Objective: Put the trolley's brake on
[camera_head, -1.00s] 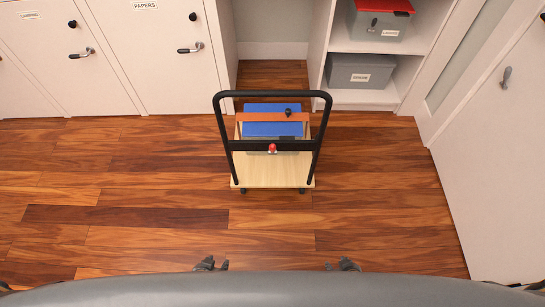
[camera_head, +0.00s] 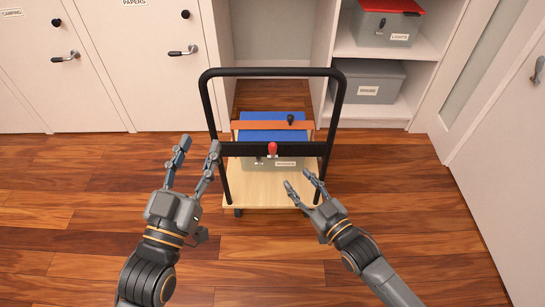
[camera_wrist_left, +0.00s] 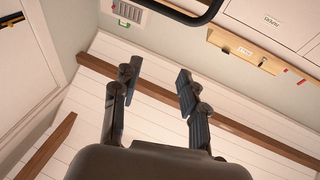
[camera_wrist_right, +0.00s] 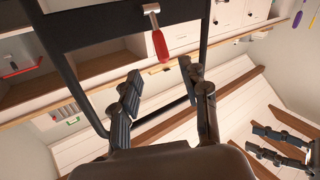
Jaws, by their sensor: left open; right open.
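The trolley (camera_head: 270,72) stands in front of me, with a black tubular handle frame and a pale wooden deck. A red-ended lever (camera_head: 272,148) sits at the middle of its black crossbar; in the right wrist view the red grip (camera_wrist_right: 160,46) hangs from a metal piece. My right gripper (camera_head: 298,180) is open and empty, below and right of the lever in the head view, apart from it. My left gripper (camera_head: 198,148) is open and empty at the frame's left side; I cannot tell whether it touches the frame.
White cabinets (camera_head: 125,80) stand left, a shelf with grey boxes (camera_head: 367,80) right. Wooden floor (camera_head: 80,200) is clear on both sides.

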